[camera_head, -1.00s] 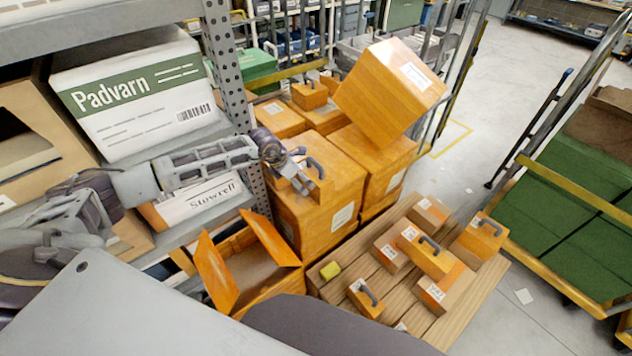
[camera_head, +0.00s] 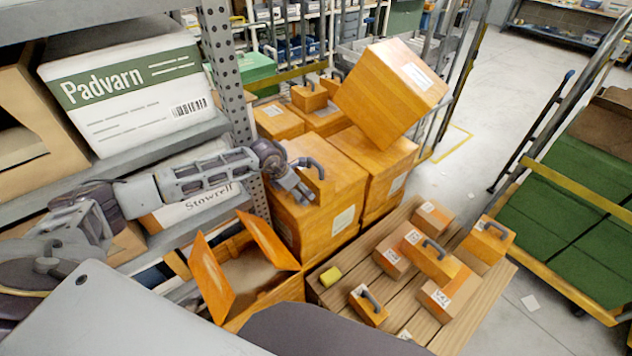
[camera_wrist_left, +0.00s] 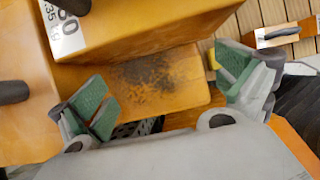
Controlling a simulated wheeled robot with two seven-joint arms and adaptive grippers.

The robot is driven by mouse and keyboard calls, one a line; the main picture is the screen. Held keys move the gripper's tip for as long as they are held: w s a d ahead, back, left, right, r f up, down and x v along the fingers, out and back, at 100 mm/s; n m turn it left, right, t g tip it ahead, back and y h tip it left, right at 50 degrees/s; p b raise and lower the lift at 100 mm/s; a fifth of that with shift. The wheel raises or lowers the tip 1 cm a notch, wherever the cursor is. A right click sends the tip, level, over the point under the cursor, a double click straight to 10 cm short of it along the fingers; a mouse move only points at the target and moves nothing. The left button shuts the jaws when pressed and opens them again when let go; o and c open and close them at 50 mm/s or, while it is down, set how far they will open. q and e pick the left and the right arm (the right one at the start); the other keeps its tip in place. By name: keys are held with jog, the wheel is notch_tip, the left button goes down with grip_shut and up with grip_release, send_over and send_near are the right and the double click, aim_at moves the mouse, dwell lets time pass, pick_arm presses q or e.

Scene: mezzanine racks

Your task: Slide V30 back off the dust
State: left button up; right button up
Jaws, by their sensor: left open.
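In the left wrist view, an orange box (camera_wrist_left: 150,28) with a white label ending in "30" sits at the top, on a wider orange surface. I take it for V30. A dark dust patch (camera_wrist_left: 147,74) lies on that surface, beside and partly below the box's near edge. My left gripper (camera_wrist_left: 165,95) is open and empty, its green-padded fingers spread to either side of the dust. In the head view, the left gripper (camera_head: 303,193) is over the top of the big orange crate (camera_head: 320,222), close to a dark handle (camera_head: 310,164). My right gripper is not in view.
A tilted orange box (camera_head: 385,90) leans on the stack behind. An open orange box (camera_head: 215,285) stands at the front left. A wooden pallet (camera_head: 335,292) holds several small handled boxes. A grey rack upright (camera_head: 228,80) stands close to my left arm.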

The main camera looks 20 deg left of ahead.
aim_at(307, 180)
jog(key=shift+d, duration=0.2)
pick_arm(q)
jog(key=shift+w+d, duration=0.15)
jog(key=shift+w, duration=0.15)
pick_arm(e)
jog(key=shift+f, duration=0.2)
pick_arm(q)
jog(key=shift+w+d+b, duration=0.2)
jog(key=shift+w+b, duration=0.15)
jog(key=shift+b, duration=0.05)
jog(key=shift+w+d+b, duration=0.25)
jog(key=shift+w+b, duration=0.05)
jog(key=shift+w, duration=0.1)
jog(key=shift+w+d+b, duration=0.35)
jog(key=shift+w, duration=0.2)
jog(key=shift+w+d+b, duration=0.3)
jog(key=shift+w, duration=0.25)
jog(key=shift+w+d+b, duration=0.45)
jog(key=shift+w+b, duration=0.05)
jog(key=shift+w, duration=0.35)
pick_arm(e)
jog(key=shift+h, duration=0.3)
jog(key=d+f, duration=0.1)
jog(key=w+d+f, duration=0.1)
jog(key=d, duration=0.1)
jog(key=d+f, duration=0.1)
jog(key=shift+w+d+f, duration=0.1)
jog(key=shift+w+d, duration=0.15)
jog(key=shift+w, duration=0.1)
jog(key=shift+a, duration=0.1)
